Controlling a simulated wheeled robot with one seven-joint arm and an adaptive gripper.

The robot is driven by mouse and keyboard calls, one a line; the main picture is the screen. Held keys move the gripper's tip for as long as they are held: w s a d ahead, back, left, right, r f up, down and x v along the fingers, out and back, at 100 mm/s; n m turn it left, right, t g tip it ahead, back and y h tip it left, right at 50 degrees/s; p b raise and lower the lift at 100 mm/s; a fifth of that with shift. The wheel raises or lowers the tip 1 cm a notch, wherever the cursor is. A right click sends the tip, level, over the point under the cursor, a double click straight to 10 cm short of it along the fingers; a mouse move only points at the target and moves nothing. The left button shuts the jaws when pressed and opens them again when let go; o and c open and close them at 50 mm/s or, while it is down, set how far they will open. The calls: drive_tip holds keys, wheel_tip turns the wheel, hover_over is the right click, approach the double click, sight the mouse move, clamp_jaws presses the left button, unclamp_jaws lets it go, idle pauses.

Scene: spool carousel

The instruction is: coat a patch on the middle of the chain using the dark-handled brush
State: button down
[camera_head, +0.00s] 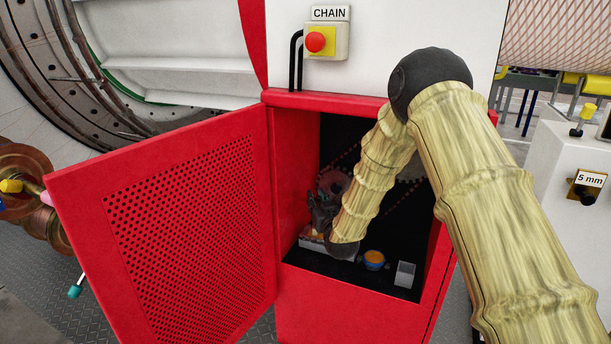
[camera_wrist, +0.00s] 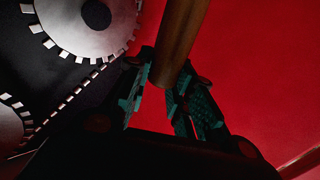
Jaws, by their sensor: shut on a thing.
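The chain (camera_wrist: 75,95) runs diagonally between two toothed sprockets, a large one (camera_wrist: 85,22) at the upper left and another (camera_wrist: 8,125) at the left edge of the wrist view. In the head view the chain (camera_head: 402,195) is dim at the back of the open red cabinet. My gripper (camera_wrist: 163,98) is shut on a brown cylindrical handle, seemingly of the dark-handled brush (camera_wrist: 181,38). The brush's bristles are out of view, so I cannot tell whether they touch anything. In the head view my gripper (camera_head: 323,207) is inside the cabinet, at the left, partly hidden by my arm.
A blue pot with orange content (camera_head: 374,260) and a grey-white block (camera_head: 405,274) stand on the cabinet floor. The perforated red door (camera_head: 180,225) is open to the left. A red stop button (camera_head: 316,42) under the CHAIN sign is above. The cabinet's side walls leave little room.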

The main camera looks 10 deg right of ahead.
wheel_tip(320, 180, up, 8)
drive_tip(key=w+a+p, duration=0.1)
drive_tip(key=a+p, duration=0.1)
drive_tip(key=p, duration=0.2)
drive_tip(key=shift+w+p, duration=0.25)
drive_tip(key=shift+p, duration=0.05)
drive_tip(key=shift+a, duration=0.1)
idle(0.5)
